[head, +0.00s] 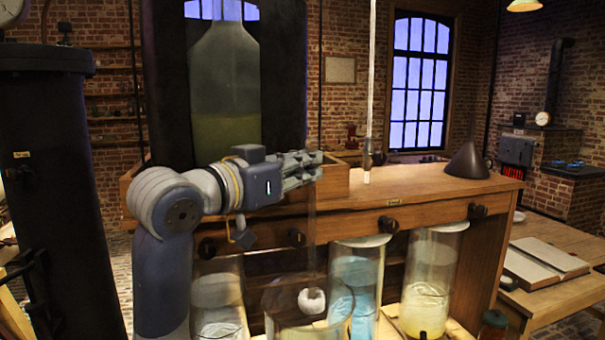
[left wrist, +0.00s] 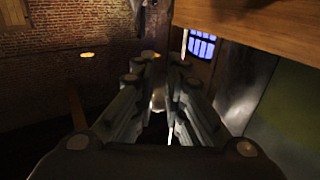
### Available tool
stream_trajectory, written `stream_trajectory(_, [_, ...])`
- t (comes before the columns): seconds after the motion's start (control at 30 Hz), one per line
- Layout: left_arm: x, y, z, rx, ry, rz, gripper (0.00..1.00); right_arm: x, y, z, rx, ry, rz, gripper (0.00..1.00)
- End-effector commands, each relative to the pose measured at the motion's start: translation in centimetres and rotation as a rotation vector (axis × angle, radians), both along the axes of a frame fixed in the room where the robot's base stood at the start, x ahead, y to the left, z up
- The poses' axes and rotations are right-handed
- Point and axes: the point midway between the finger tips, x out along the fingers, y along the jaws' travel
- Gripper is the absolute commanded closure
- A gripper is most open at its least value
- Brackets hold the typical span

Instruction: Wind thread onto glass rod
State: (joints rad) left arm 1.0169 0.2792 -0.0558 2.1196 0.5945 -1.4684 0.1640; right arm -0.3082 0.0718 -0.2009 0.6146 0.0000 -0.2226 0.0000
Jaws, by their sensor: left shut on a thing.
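My left gripper (head: 318,165) comes in from the left in front of the wooden bench and is shut. A faint, clear upright strip (head: 312,225), which looks like the glass rod, hangs below its fingertips. A small white lump, perhaps the thread (head: 311,301), shows below that strip, within the outline of the front glass jar (head: 285,325). I cannot tell whether the lump touches the rod. In the left wrist view the fingers (left wrist: 157,75) are close together, with a thin pale thing (left wrist: 158,100) between them. My right gripper is not in view.
Glass jars with blue (head: 355,280) and yellow (head: 427,285) liquid stand before the bench (head: 440,193). A pale vertical tube (head: 371,80) hangs above it. A dark funnel (head: 467,161) stands at its right end. A large bottle (head: 225,85) rises behind the arm.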

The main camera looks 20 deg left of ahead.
Motion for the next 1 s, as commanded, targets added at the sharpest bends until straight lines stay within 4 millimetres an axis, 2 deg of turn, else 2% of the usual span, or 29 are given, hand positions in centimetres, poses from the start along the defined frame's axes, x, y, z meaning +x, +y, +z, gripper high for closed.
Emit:
stream_trajectory(0.03, [0.0,0.0,1.1,-0.001,-0.001,0.0,1.0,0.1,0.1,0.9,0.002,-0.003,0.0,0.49])
stream_trajectory(0.2, [0.0,0.0,3.2,0.0,-0.001,-0.001,1.0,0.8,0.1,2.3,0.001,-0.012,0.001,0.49])
stream_trajectory(0.5, [0.0,0.0,6.2,0.0,0.0,0.0,1.0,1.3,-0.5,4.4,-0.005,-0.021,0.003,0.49])
stream_trajectory(0.7, [0.0,0.0,7.0,-0.001,0.0,0.0,1.0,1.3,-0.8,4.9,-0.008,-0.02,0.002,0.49])
stream_trajectory(1.0, [0.0,0.0,7.1,0.0,0.0,0.0,1.0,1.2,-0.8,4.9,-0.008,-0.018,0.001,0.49])
